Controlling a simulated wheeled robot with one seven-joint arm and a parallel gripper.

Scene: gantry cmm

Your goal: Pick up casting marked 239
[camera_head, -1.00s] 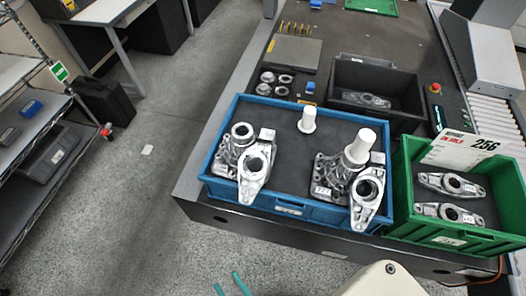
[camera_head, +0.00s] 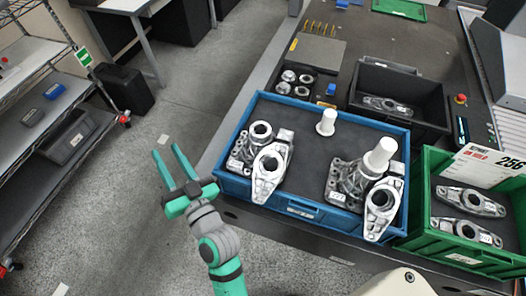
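The blue bin (camera_head: 305,210) holds silver castings. At its left are a flanged casting (camera_head: 243,152) and a link-shaped casting (camera_head: 270,172) leaning over the front wall. At its right are another flanged casting (camera_head: 345,178) and a link-shaped casting (camera_head: 382,212), also over the front wall. The green bin (camera_head: 440,247) holds two link-shaped castings, a rear one (camera_head: 470,200) and a front one (camera_head: 467,231). The casting labels are too small to read, so I cannot tell which is marked 239. My gripper (camera_head: 167,150) is open and empty over the floor, left of the blue bin.
A white peg (camera_head: 326,123) and a thicker white cylinder (camera_head: 380,153) rise in the blue bin. A black bin (camera_head: 425,124) with a casting (camera_head: 387,105) stands behind. A sign reading 256 (camera_head: 485,165) stands at the green bin. Shelves (camera_head: 95,120) are at left; floor between is clear.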

